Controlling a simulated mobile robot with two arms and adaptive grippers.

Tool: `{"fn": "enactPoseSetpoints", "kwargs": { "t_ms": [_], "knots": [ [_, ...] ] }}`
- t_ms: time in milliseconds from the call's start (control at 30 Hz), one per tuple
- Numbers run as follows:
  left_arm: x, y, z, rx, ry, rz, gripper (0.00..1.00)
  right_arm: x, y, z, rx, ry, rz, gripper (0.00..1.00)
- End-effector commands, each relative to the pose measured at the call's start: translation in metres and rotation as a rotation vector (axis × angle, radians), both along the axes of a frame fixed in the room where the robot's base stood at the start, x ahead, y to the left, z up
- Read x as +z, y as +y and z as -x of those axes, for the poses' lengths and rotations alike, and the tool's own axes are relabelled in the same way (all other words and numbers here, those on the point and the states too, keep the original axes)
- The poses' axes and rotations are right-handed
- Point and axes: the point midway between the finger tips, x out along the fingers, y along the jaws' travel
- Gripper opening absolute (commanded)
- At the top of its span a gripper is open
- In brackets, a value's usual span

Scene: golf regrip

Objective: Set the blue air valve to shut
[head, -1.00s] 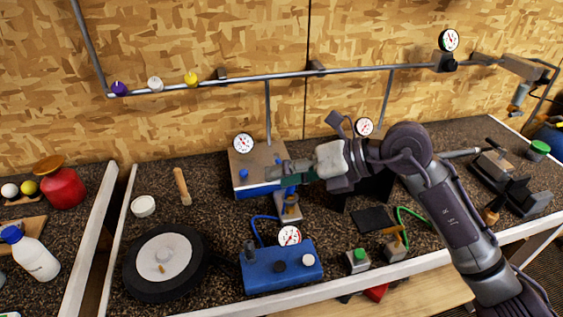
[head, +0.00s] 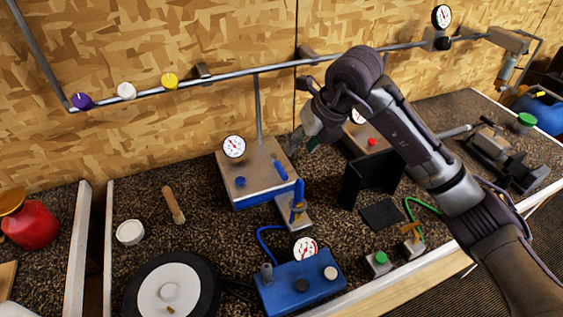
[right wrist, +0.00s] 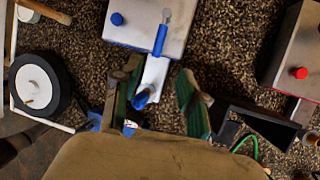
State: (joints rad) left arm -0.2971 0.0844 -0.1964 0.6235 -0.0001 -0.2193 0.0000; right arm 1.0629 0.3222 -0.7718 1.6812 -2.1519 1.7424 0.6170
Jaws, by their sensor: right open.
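A metal box (head: 231,179) with a blue lower edge, a blue button and a gauge stands mid-bench. A blue lever (head: 280,170) lies along its top near the right edge. The lever also shows in the right wrist view (right wrist: 160,39), pointing toward the box's edge. A blue upright handle (head: 298,193) stands on a metal plate beside the box. I cannot tell which blue part is the air valve. My right gripper (head: 304,143) is above the box's right side, partly hidden by my arm. In the right wrist view its fingers (right wrist: 158,78) are apart and empty.
A blue unit (head: 301,287) with a gauge and knobs stands in front. A black upright panel (head: 370,180) and a box with a red button (head: 371,142) are to the right. A pipe (head: 230,76) crosses the wall. A wheel (head: 166,291) lies front left.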

Motion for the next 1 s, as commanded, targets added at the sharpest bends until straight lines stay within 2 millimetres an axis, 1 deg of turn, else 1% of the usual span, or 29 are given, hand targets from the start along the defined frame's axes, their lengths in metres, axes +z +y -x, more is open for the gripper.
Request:
{"fn": "enactPoseSetpoints", "kwargs": {
  "t_ms": [33,100,200,267,400,500,700,967,1000],
  "knots": [
    [0.005,-0.009,0.008,0.000,0.012,0.011,0.00,-0.009,0.004,-0.002,-0.001,0.008,0.000,0.42],
    [0.009,-0.016,0.016,-0.003,0.022,0.018,0.00,-0.023,0.009,-0.006,0.001,0.008,-0.001,0.42],
    [0.014,-0.017,0.019,-0.004,0.028,0.019,0.00,-0.042,0.016,-0.013,0.000,0.008,-0.002,0.42],
    [0.017,-0.015,0.018,-0.005,0.026,0.016,0.00,-0.054,0.020,-0.016,0.001,0.007,-0.001,0.42],
    [0.023,-0.004,0.009,-0.005,0.015,0.004,0.00,-0.076,0.028,-0.023,0.001,0.005,-0.001,0.42],
    [0.026,0.000,0.002,-0.004,0.005,-0.001,0.00,-0.088,0.032,-0.028,0.001,0.004,-0.003,0.42],
    [0.028,0.001,-0.002,-0.001,-0.002,-0.001,0.00,-0.100,0.036,-0.031,0.001,0.001,-0.001,0.42],
    [0.027,-0.003,0.000,0.000,0.001,0.003,0.00,-0.101,0.036,-0.032,0.002,0.000,-0.001,0.42],
    [0.027,-0.004,0.001,0.000,0.002,0.005,0.00,-0.101,0.036,-0.032,0.002,0.000,-0.001,0.36]
  ]
}}
